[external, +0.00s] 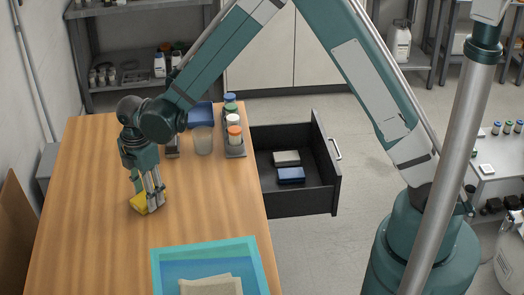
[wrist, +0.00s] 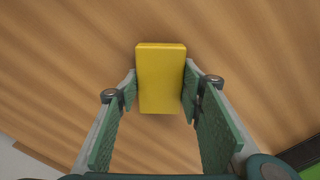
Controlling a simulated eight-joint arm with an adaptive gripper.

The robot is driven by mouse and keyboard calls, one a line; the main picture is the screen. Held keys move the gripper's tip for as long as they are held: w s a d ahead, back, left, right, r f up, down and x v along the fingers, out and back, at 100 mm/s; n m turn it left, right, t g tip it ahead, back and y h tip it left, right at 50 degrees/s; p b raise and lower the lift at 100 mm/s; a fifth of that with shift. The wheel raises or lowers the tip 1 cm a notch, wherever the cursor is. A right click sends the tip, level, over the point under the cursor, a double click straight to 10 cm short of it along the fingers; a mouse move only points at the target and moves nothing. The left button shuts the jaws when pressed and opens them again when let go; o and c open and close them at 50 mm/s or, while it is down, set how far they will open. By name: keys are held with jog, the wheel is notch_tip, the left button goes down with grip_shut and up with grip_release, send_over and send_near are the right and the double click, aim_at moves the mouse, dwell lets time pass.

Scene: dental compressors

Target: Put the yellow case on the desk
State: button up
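The yellow case (external: 139,203) is at the left part of the wooden desk (external: 105,240), low at the desk surface; whether it rests on it or hangs just above, I cannot tell. My gripper (external: 155,200) points down at it. In the wrist view the case (wrist: 160,78) lies between the two fingertips of my gripper (wrist: 160,95), with a pad against each long side. The gripper looks shut on it. The case's underside is hidden.
An open black drawer (external: 322,185) right of the desk holds a blue case (external: 291,175) and a grey one (external: 286,158). Bottles (external: 234,134), a cup (external: 203,140) and a blue tray (external: 200,113) stand toward the back. The desk's left front is clear.

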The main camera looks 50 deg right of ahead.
jog(key=o, duration=0.4)
jog(key=shift+r, duration=0.15)
jog(key=shift+r+p, duration=0.45)
jog(key=shift+r, duration=5.55)
